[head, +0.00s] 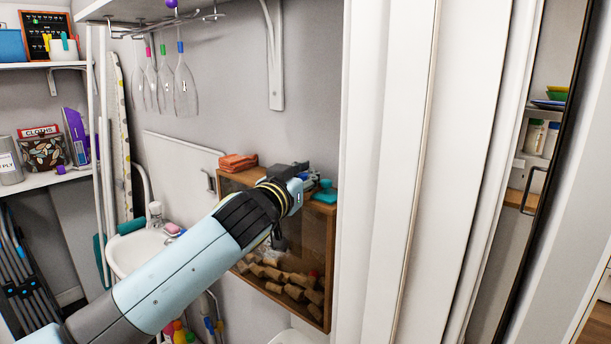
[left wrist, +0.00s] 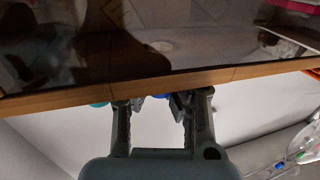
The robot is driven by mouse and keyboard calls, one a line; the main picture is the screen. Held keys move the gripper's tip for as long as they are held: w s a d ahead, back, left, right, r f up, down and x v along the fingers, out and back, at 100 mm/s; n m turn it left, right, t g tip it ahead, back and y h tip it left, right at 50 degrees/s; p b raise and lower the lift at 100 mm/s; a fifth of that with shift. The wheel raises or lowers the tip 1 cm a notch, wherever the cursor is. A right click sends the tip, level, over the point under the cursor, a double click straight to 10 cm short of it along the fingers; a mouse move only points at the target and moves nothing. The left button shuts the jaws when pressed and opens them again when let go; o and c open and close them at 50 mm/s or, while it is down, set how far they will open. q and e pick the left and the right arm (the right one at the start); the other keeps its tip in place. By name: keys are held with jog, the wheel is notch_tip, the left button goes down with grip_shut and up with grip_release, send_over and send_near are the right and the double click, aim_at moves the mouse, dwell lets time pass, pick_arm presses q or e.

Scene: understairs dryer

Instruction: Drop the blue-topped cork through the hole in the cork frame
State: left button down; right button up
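The cork frame (head: 318,262) is a wooden box with a dark clear front, mounted on the wall in the head view. Many corks lie in its lower part. My left gripper (head: 302,177) is at the frame's top edge. In the left wrist view, the frame's wooden edge (left wrist: 60,98) crosses in front of my left gripper (left wrist: 158,102), whose fingers stand apart with the tips partly hidden. A small blue patch (left wrist: 161,96) shows between the fingers, perhaps the blue-topped cork; contact is unclear. The hole is not visible. My right gripper is out of view.
Orange folded cloths (head: 238,162) and a teal item (head: 325,192) sit on top of the frame. Wine glasses (head: 185,85) hang from the shelf above. A sink (head: 135,250) is at left, and a white door edge (head: 385,170) stands close at right.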

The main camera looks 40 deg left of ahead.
pick_arm(q)
jog(key=c, duration=1.3)
grip_release()
jog(key=s, duration=0.4)
jog(key=s+d, duration=0.1)
jog(key=s, duration=0.3)
jog(key=s+d, duration=0.1)
jog(key=s, duration=0.3)
jog(key=shift+d, duration=0.1)
jog(key=shift+w, duration=0.1)
